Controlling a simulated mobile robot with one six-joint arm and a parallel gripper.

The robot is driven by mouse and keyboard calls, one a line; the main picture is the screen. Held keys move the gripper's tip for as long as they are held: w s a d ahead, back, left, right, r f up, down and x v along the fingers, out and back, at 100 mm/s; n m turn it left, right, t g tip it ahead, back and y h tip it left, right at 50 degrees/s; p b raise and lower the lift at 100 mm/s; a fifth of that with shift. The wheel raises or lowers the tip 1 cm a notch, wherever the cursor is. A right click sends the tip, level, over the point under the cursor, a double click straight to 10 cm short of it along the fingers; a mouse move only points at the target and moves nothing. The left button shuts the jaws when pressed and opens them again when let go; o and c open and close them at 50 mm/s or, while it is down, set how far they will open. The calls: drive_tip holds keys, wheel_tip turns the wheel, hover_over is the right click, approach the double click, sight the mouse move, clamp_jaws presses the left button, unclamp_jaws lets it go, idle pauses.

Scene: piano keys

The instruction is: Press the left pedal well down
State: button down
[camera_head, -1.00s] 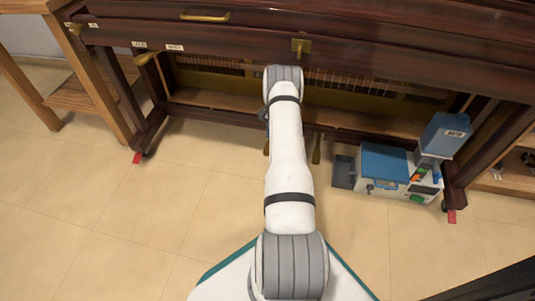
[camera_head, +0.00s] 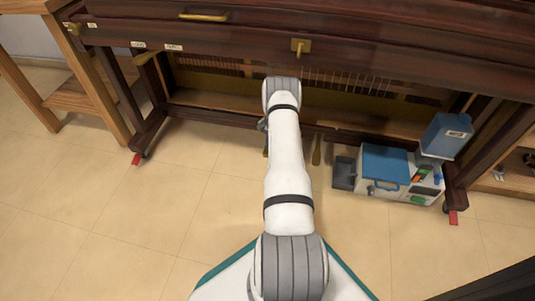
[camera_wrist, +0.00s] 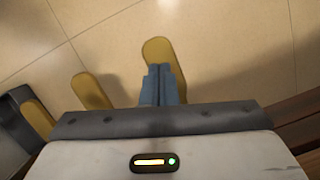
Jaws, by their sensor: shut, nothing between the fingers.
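The left pedal (camera_head: 266,148) is a brass-coloured tab under the piano, partly hidden by my arm in the head view. In the wrist view the left pedal (camera_wrist: 157,47) is the one farthest from the grey box edge. My gripper (camera_wrist: 162,68) has its blue-grey fingers shut and empty, and they overlap this pedal near its rounded end. I cannot tell whether they touch it or how far it is down.
The middle pedal (camera_wrist: 90,90) and the right pedal (camera_wrist: 38,118) lie to the left in the wrist view. The tiled floor (camera_head: 110,220) at the front left is clear.

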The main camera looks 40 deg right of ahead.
drive_tip(key=shift+a+f, duration=0.15)
drive_tip(key=shift+f, duration=0.45)
drive_tip(key=shift+d+x, duration=0.15)
drive_tip(key=shift+x, duration=0.55)
drive_tip(key=shift+d+x, duration=0.15)
drive_tip(key=shift+x, duration=0.55)
drive_tip(key=shift+w+d+r, duration=0.2)
drive_tip(key=shift+w+d, duration=0.1)
drive_tip(key=shift+d, duration=0.4)
drive_tip(key=shift+w+d+r, duration=0.2)
drive_tip(key=shift+w+d, duration=0.1)
drive_tip(key=shift+d, duration=0.4)
drive_tip(key=shift+r, duration=0.15)
drive_tip(key=p+v, duration=0.2)
drive_tip(key=v, duration=0.5)
drive_tip(key=shift+r+p, duration=0.3)
drive_tip(key=shift+p, duration=0.05)
drive_tip(key=shift+d, duration=0.15)
